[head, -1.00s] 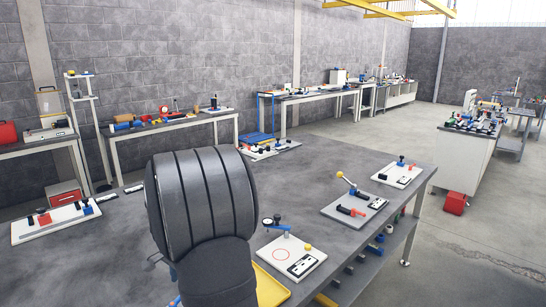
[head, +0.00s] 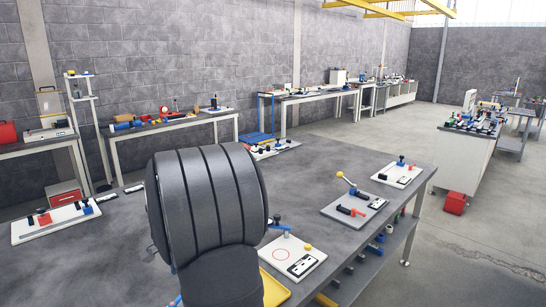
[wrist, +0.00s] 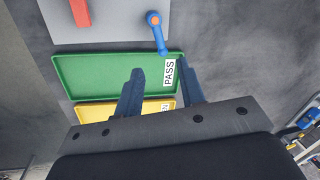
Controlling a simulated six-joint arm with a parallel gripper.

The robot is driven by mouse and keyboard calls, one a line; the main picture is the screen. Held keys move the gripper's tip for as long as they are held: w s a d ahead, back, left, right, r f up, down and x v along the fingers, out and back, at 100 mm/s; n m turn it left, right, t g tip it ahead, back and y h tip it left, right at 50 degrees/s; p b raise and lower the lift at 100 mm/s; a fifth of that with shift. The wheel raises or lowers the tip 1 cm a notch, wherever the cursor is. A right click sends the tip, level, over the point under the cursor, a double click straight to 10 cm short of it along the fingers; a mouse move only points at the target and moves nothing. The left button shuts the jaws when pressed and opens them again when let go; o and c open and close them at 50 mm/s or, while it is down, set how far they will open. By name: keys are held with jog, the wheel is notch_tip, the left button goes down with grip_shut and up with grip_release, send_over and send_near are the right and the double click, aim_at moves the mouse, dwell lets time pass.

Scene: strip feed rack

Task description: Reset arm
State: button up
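My gripper (wrist: 160,70) shows in the wrist view with its two dark blue fingers apart and nothing seen between them. It is above a green tray (wrist: 95,72) labelled PASS, which looks empty. A yellow tray (wrist: 95,112) lies beside the green one, partly hidden by my gripper. Beyond the green tray is a grey plate (wrist: 118,22) with a red bar (wrist: 80,12) and a blue lever (wrist: 158,32) with an orange pivot. In the head view my own arm covers the middle of the bench and hides my gripper; the yellow tray (head: 274,288) peeks out beside it.
On the bench (head: 330,165), a white board (head: 290,262) with a red circle, a grey board (head: 352,210) with a yellow-knobbed lever, and a white board (head: 60,222) at the left hold fixtures. Bare bench lies between them.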

jog(key=f, duration=0.3)
jog(key=a+f, duration=0.1)
jog(key=f, duration=0.4)
jog(key=shift+w+a+f, duration=0.25)
jog(key=shift+w+f, duration=0.1)
jog(key=shift+w+a+f, duration=0.15)
jog(key=shift+w+a+n+g, duration=0.1)
jog(key=shift+a+n+g, duration=0.05)
jog(key=shift+n, duration=0.65)
jog(key=shift+a+n+g, duration=0.15)
jog(key=shift+n, duration=0.65)
jog(key=m, duration=0.2)
jog(key=shift+s+d+m, duration=0.2)
jog(key=shift+d+m, duration=0.15)
jog(key=shift+m, duration=0.05)
notch_tip(320, 180, up, 13)
jog(key=s+d, duration=0.1)
jog(key=d, duration=0.1)
jog(key=shift+d, duration=0.2)
jog(key=shift+s, duration=0.1)
